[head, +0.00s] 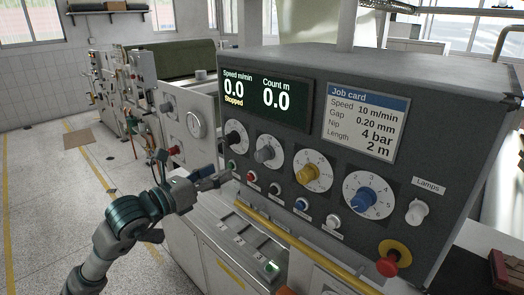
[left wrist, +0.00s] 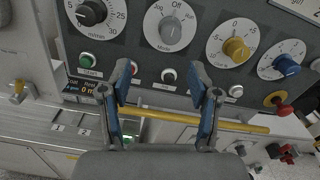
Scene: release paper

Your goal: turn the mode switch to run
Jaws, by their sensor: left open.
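The mode switch is a grey knob (head: 266,155) on a white dial, between the black knob and the yellow knob. It also shows in the left wrist view (left wrist: 170,31), with "Off" marked at the top of its dial; its pointer is too small to read surely. My left gripper (head: 222,179) is in front of the panel's lower left, below the knob, near the small buttons. In the left wrist view its two blue-padded fingers (left wrist: 163,80) are apart with nothing held between them, and the knob is beyond their tips. My right gripper is not in view.
A black knob (head: 235,138), yellow knob (head: 308,172) and blue knob (head: 365,200) share the row. Small buttons sit below, including a green button (head: 232,165). A yellow bar (head: 290,236) runs under the panel. A red mushroom button (head: 389,263) stands out at lower right. The display (head: 264,98) reads Stopped.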

